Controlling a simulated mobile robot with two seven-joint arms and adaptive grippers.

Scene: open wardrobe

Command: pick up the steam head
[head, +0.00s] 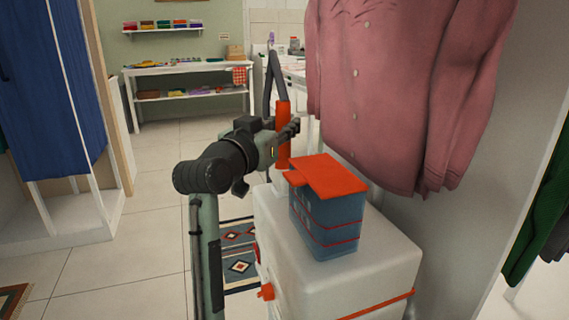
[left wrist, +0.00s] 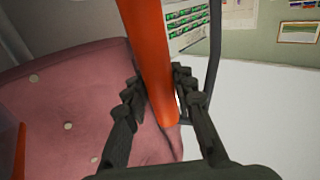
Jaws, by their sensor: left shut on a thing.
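The steam head (head: 283,135) has an orange tubular handle with a dark grey hose arching from its top. It stands roughly upright above the white steamer body, left of the pink shirt. My left gripper (head: 291,129) is shut around the orange handle. In the left wrist view, the orange handle (left wrist: 150,55) runs between the dark fingers of the gripper (left wrist: 160,88). My right gripper is not in view.
The white steamer body (head: 285,245) carries a blue tank with an orange lid (head: 328,177). The pink shirt (head: 390,90) hangs close on the right. A blue garment (head: 55,80) hangs at left. A white shelf table (head: 190,68) stands behind. The tiled floor at left is mostly clear.

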